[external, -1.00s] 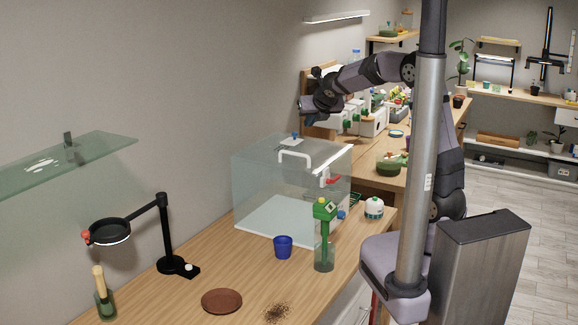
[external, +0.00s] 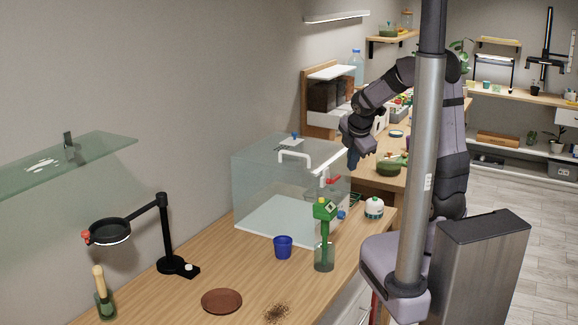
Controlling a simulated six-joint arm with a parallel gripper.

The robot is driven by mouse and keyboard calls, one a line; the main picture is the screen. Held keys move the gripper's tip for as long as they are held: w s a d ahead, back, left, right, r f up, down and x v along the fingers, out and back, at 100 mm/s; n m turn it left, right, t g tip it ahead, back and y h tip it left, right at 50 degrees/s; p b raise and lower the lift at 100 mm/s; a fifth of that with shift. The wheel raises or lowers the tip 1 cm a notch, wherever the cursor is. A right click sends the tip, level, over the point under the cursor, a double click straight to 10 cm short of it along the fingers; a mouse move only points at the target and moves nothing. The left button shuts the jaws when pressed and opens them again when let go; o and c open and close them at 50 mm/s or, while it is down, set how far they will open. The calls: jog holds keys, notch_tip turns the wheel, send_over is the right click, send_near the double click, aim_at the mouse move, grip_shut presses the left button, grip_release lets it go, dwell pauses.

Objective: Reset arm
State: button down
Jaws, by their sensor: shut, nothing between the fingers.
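My gripper (external: 353,158) is in the external view, at the right end of the clear glass box (external: 268,180). It points down at the end of my folded arm, in the air. It is shut and I see nothing held in it. The fingertips are small and dark here. I cannot tell how far they are from the box in depth.
The clear box has white handles and stands on the wooden bench. Before it are a blue cup (external: 283,247), a green tool in a glass (external: 324,256), a brown saucer (external: 221,301) and spilled soil (external: 277,313). A white-and-green jar (external: 374,208) stands right of the box.

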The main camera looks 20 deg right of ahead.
jog(key=s+d+f+m+g, duration=0.1)
jog(key=s+f+m+g, duration=0.2)
jog(key=s+m, duration=0.7)
jog(key=s+d+f+m+g+y, duration=0.1)
jog(key=s+d+f+m+g, duration=0.1)
jog(key=s+f+m, duration=0.4)
jog(key=s+m, duration=0.4)
jog(key=s, duration=0.2)
jog(key=shift+d+f+m+g, duration=0.15)
jog(key=shift+m+g, duration=0.15)
jog(key=shift+g, duration=0.1)
dwell(1.5)
